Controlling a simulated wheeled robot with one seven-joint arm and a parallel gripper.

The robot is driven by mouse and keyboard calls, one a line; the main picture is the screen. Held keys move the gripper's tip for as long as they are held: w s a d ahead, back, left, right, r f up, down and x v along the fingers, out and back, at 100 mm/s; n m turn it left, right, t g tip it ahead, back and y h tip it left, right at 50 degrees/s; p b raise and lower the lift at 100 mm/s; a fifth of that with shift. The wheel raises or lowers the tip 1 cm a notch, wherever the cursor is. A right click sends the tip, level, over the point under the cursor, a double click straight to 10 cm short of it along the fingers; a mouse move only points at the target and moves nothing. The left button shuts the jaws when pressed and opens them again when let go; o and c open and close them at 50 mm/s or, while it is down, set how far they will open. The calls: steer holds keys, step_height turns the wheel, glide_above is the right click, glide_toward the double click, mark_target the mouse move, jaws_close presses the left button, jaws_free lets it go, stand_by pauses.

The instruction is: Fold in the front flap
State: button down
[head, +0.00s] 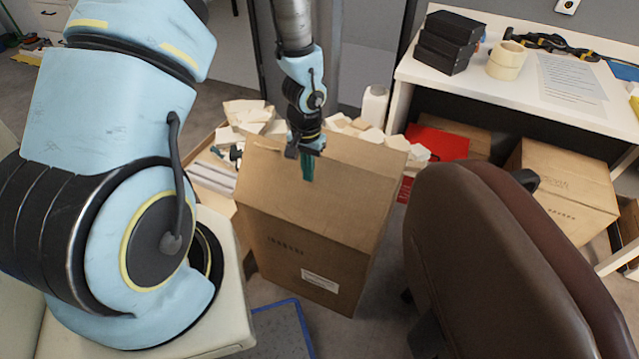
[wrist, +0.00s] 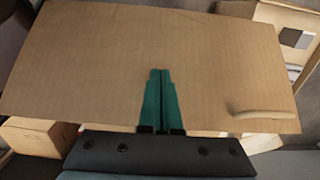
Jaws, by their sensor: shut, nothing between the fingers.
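A brown cardboard carton (head: 300,260) stands on the floor in the middle of the head view, with printing and a white label on its near face. Its front flap (head: 350,190) rises from the crease above that face and leans back, with its far edge up. The flap also fills most of the wrist view (wrist: 90,60). My gripper (head: 307,175) has green fingers pressed together with nothing between them. They point down and overlap the upper part of the flap; in the wrist view (wrist: 159,75) they lie over its middle. I cannot tell whether they touch it.
Pale blocks (head: 250,115) and a white bottle (head: 374,106) show behind the carton. A brown chair (head: 490,270) stands close on the right. A white desk (head: 510,85) is behind, with a second carton (head: 565,185) under it. A blue-edged mat (head: 280,330) lies in front.

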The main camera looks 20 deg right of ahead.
steer(key=w+d+f, duration=0.1)
steer(key=w+d+f+b, duration=0.1)
steer(key=w+f, duration=0.1)
steer(key=f, duration=0.1)
steer(key=shift+d+b, duration=0.4)
step_height(320, 180, down, 6)
steer(key=w+d+b, duration=0.2)
steer(key=b, duration=0.2)
step_height(320, 180, up, 12)
steer(key=p, duration=0.8)
steer(key=shift+a, duration=0.2)
steer(key=shift+n, duration=0.7)
steer(key=a+r, duration=0.1)
steer(key=r, duration=0.1)
steer(key=w+a+r, duration=0.1)
steer(key=a+r, duration=0.1)
steer(key=w+a+r, duration=0.1)
steer(key=a+r, duration=0.1)
steer(key=shift+a+r, duration=0.25)
steer(key=shift+r, duration=0.1)
steer(key=s+a+r+n, duration=0.3)
steer(key=s+a+r, duration=0.1)
steer(key=a+r, duration=0.5)
steer(key=s+a+r+n+t, duration=0.1)
steer(key=s+a+r+n, duration=0.2)
steer(key=a+r, duration=0.6)
steer(key=s+a, duration=0.2)
steer(key=shift+a+r+t, duration=0.2)
steer(key=shift+a+t, duration=0.1)
steer(key=shift+a, duration=0.1)
